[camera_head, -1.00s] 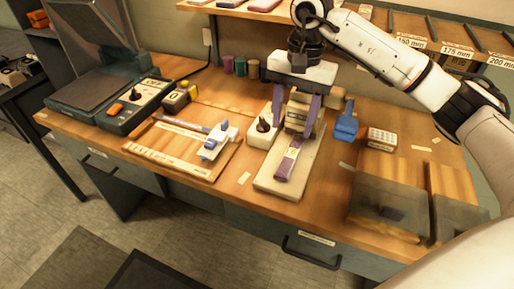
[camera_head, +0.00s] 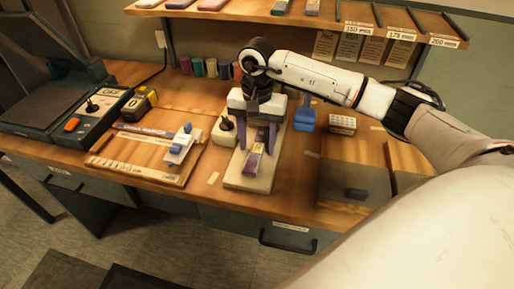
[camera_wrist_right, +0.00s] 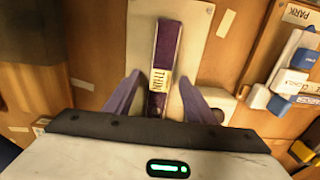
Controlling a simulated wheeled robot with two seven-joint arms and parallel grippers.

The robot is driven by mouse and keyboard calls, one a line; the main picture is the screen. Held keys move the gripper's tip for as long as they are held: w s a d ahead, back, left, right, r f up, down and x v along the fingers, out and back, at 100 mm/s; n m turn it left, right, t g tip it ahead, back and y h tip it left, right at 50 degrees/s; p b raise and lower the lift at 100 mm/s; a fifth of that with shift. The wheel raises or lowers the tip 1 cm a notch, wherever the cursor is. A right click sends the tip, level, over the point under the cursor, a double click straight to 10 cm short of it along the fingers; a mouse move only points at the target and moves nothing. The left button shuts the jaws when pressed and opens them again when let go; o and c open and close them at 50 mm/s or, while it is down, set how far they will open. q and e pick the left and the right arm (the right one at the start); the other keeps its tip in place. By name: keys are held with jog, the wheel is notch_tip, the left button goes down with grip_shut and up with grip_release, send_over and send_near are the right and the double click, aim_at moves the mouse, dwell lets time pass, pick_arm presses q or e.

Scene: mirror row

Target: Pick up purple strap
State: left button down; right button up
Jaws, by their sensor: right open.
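The purple strap (camera_head: 250,165) lies lengthwise on a pale narrow board (camera_head: 246,183) on the bench. In the right wrist view the strap (camera_wrist_right: 168,42) carries a cream label reading "THIN". My right gripper (camera_head: 258,149) is open, pointing down over the strap. In the wrist view its two purple fingers (camera_wrist_right: 160,82) stand on either side of the labelled end, with a gap on both sides. The strap's far end is partly hidden by the gripper. My left gripper is not in view.
A black-knobbed block (camera_head: 224,133) stands left of the board. Farther left are a wooden tray with a blue-and-white clamp (camera_head: 180,146) and a switch box (camera_head: 95,110). A blue item (camera_head: 304,119) and a box (camera_head: 352,185) stand to the right. A shelf hangs behind.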

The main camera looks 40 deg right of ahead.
jog(key=shift+c, duration=0.4)
jog(key=c, duration=1.1)
